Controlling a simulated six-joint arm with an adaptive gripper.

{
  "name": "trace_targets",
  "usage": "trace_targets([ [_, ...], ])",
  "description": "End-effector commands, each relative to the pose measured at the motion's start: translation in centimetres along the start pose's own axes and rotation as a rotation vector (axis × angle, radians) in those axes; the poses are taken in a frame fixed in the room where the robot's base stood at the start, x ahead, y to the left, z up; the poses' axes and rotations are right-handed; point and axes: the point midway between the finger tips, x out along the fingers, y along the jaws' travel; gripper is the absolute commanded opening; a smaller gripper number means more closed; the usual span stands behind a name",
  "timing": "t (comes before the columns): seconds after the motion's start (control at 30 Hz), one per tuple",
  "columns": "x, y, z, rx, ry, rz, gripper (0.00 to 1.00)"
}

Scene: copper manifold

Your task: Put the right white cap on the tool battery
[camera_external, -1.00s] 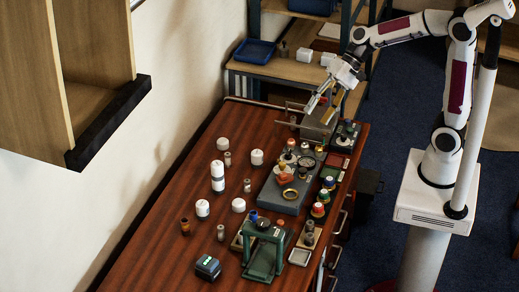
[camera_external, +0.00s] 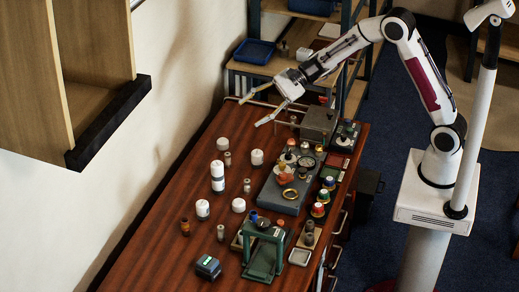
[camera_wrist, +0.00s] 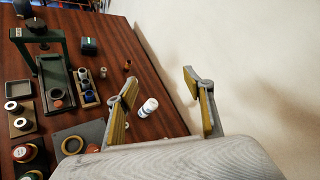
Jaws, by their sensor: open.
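The tool battery (camera_external: 208,267) is a dark teal block near the front left of the brown table; it also shows at the top of the wrist view (camera_wrist: 88,46). White cap-like cylinders stand on the left half of the table: one at the back (camera_external: 222,144), one to its right (camera_external: 257,157), a tall one (camera_external: 217,178), one nearer the front (camera_external: 203,208) and a low one (camera_external: 239,205). Which is the right cap is unclear. My gripper (camera_external: 249,112) is open and empty, above the table's far end. A white cylinder (camera_wrist: 148,107) shows between its fingers in the wrist view.
A green press-like stand (camera_external: 264,252) is right of the battery. A grey plate (camera_external: 293,199) with small parts and a grey box (camera_external: 319,122) occupy the right side. Small metal and brown cylinders stand among the white ones. A wall borders the left.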

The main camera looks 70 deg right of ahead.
Motion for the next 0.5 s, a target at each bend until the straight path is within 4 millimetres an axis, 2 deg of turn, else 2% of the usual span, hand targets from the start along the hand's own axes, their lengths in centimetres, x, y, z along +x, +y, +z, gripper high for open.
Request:
trace_targets([
  [0.03,0.7,-0.3,-1.4,0.042,0.005,-0.02,0.52],
  [0.2,2.5,-1.7,-5.5,0.178,0.019,-0.099,0.52],
  [0.5,5.0,-3.0,-13.8,0.412,0.057,-0.243,0.52],
])
